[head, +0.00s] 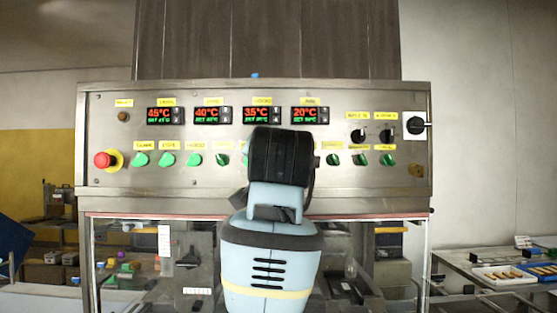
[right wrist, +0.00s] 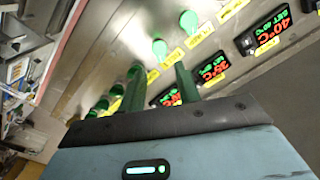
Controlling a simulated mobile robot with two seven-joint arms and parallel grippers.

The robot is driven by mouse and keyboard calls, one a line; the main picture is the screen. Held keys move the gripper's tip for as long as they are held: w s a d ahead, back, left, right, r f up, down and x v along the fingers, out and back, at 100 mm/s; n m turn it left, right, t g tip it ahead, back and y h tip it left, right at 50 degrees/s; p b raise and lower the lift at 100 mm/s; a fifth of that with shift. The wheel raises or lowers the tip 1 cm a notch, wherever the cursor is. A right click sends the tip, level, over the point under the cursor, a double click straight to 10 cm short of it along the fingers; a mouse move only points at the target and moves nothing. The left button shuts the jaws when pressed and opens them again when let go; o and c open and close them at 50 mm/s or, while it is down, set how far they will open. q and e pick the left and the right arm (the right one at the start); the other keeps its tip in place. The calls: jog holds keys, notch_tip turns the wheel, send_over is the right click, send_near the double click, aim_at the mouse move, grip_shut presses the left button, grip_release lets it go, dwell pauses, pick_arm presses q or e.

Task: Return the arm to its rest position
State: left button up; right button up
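My right arm (head: 270,255), light blue with a black wrist part, rises from the bottom middle of the head view in front of a steel control panel (head: 150,188). The wrist covers part of the panel's knob row, and the fingers are hidden behind it. I see nothing held. My left gripper is not in view.
The panel carries a red emergency button (head: 104,160), green knobs (head: 140,160), black knobs (head: 358,136) and a black rotary switch (head: 415,125). Clear panes (head: 125,240) and machinery lie below. A bench with trays (head: 503,275) stands at right. Bare wall is at the right.

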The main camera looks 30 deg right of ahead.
jog(key=shift+v, duration=0.85)
jog(key=shift+f, duration=0.1)
